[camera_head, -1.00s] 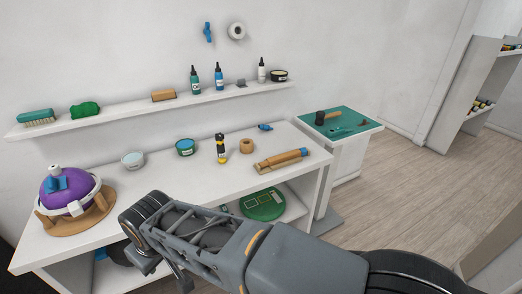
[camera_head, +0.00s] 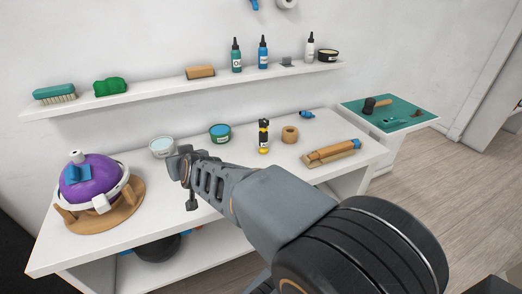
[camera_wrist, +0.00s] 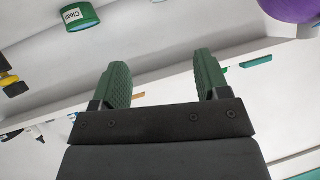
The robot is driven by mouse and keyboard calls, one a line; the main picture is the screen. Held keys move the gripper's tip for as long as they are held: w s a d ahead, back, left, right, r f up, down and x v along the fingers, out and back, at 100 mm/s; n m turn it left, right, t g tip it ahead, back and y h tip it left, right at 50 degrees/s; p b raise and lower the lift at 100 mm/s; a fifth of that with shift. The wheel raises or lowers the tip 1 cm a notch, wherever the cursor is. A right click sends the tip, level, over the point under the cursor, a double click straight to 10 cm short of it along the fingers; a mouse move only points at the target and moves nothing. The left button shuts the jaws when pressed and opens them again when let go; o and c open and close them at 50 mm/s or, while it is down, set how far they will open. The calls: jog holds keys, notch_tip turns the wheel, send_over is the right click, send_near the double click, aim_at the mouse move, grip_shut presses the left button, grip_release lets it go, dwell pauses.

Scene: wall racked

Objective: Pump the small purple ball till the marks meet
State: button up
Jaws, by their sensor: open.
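The purple ball (camera_head: 92,178) sits in a round wooden stand (camera_head: 122,212) at the left of the white bench. A white ring runs around it, with a blue piece on its front and a small white knob on top. It also shows in the wrist view (camera_wrist: 290,8), cut off at the top right corner. I cannot make out the marks. My gripper (camera_head: 183,178) is open and empty, to the right of the ball and apart from it. In the wrist view its green finger pads (camera_wrist: 162,82) are spread with nothing between them.
A wall shelf (camera_head: 150,96) holds bottles and brushes.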

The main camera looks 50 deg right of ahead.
jog(key=w+d+f+m+h+b, duration=0.1)
jog(key=d+f+m+h+b, duration=0.2)
jog(key=d+h, duration=0.5)
jog(key=m+g+h+b, duration=0.2)
jog(key=m+g+h, duration=0.3)
jog(key=m+h, duration=0.15)
send_near(262, 126)
jog(key=shift+m+g, duration=0.25)
jog(key=shift+g, duration=0.05)
jog(key=x, duration=0.5)
jog(key=shift+w+d+b, duration=0.1)
jog(key=shift+w+b, duration=0.15)
jog(key=shift+b, duration=0.1)
jog(key=shift+x, duration=3.25)
jog(key=shift+c, duration=0.2)
grip_shut()
